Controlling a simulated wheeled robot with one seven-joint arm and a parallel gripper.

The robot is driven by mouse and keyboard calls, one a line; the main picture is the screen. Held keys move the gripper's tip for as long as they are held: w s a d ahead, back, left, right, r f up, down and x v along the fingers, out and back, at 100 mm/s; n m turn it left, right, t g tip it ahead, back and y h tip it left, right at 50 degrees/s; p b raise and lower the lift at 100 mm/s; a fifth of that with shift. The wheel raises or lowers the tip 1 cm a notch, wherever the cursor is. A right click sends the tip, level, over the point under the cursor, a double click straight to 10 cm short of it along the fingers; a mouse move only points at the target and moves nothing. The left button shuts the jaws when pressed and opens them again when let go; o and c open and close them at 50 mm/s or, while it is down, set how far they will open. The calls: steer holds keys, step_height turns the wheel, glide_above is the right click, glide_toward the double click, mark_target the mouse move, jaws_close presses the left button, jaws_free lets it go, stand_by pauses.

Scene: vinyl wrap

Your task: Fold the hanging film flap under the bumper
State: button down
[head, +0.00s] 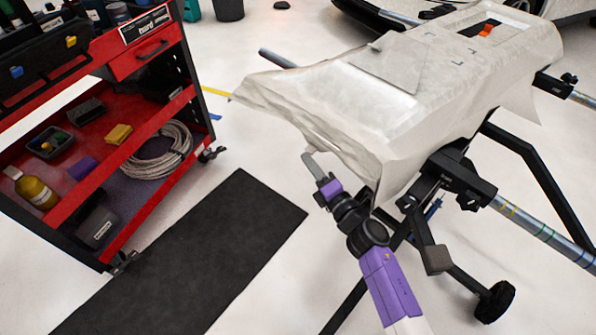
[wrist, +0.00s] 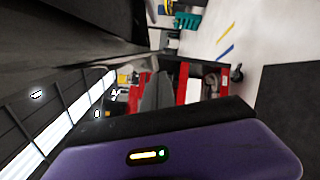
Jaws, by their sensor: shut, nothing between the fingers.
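The bumper (head: 400,78) lies across a stand, covered by pale, wrinkled film. A loose film flap (head: 345,150) hangs along its near-left edge, creased and uneven, with a lower corner drooping at the near end. My gripper (head: 309,160) is just below and in front of this edge, pointing up and left, its fingers shut and empty. I cannot tell whether the fingertips touch the film. The shut fingers also show in the wrist view (wrist: 157,92), above my purple gripper body. A dark surface crosses the upper left there; the film is not clear. The bumper's underside is hidden in the head view.
The stand's black legs and clamps (head: 455,180) are right of my arm. A red tool cart (head: 150,62) with several items stands at the left. A black mat (head: 190,255) lies on the pale floor between.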

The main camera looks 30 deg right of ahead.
mark_target(327, 148)
steer(key=d+n+b, duration=0.1)
steer(key=n, duration=0.1)
steer(key=d+n+b, duration=0.1)
steer(key=d+n, duration=0.1)
steer(key=w+d+n+y+b, duration=0.1)
steer(key=shift+w+d+r+n+t+b, duration=0.1)
steer(key=shift+d+n+t+b, duration=0.05)
steer(key=shift+n+t+b, duration=0.25)
steer(key=shift+w+d+r+p, duration=0.15)
steer(key=shift+d+r+p, duration=0.1)
steer(key=shift+d, duration=0.25)
steer(key=shift+w+d+r+p, duration=0.1)
steer(key=shift+d+r, duration=0.1)
steer(key=shift+d, duration=0.25)
